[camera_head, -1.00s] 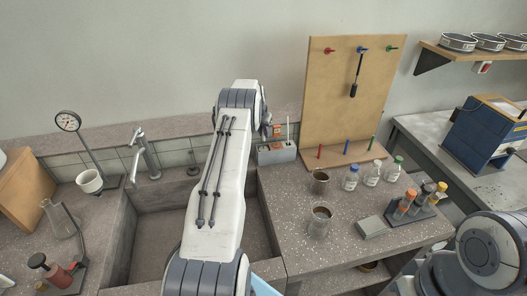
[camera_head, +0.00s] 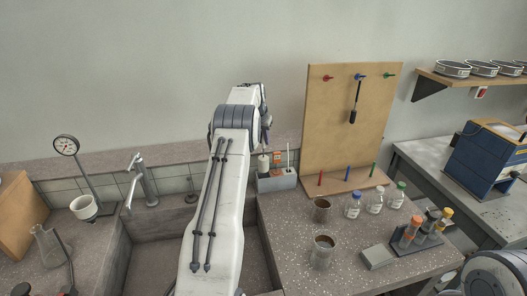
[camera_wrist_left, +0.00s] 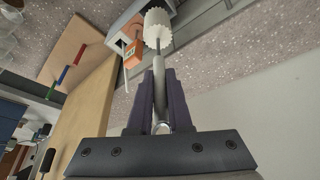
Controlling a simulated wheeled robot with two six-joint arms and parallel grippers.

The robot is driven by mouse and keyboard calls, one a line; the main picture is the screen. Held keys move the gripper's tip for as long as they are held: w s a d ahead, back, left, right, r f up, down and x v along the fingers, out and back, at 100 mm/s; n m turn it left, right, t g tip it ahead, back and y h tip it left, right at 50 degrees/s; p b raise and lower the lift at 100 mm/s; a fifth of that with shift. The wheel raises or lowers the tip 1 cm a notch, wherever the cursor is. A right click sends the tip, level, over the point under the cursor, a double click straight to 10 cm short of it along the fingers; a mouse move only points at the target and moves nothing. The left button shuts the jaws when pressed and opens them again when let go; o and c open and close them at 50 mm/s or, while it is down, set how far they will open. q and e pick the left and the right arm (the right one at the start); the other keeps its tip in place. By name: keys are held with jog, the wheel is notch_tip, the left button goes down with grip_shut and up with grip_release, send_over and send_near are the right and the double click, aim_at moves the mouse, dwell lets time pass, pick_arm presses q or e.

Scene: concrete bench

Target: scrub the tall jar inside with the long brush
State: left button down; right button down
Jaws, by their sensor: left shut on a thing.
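My left gripper (camera_head: 266,123) is up behind its own forearm, above the left end of the grey caddy (camera_head: 280,184). In the left wrist view its fingers (camera_wrist_left: 160,75) are shut on the long brush (camera_wrist_left: 158,27), which has a white ribbed head, a thin metal shaft and a ring at its handle end. The white head (camera_head: 263,163) shows beside or over the caddy; I cannot tell whether it is clear of it. Two brownish open vessels stand on the right counter, a larger front one (camera_head: 322,253) and a smaller rear one (camera_head: 321,210); which is the tall jar is unclear.
An orange-labelled item (camera_head: 277,160) and a white stick stand at the caddy. Capped bottles (camera_head: 375,202), a tube rack (camera_head: 420,240) and a grey block (camera_head: 377,257) occupy the counter. The sink has a tap (camera_head: 140,180).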

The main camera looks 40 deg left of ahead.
pick_arm(q)
notch_tip(320, 180, up, 3)
jog(key=shift+f+p, duration=0.1)
jog(key=shift+p, duration=0.9)
notch_tip(320, 180, up, 7)
jog(key=p, duration=0.7)
jog(key=shift+f, duration=0.1)
jog(key=shift+f, duration=0.15)
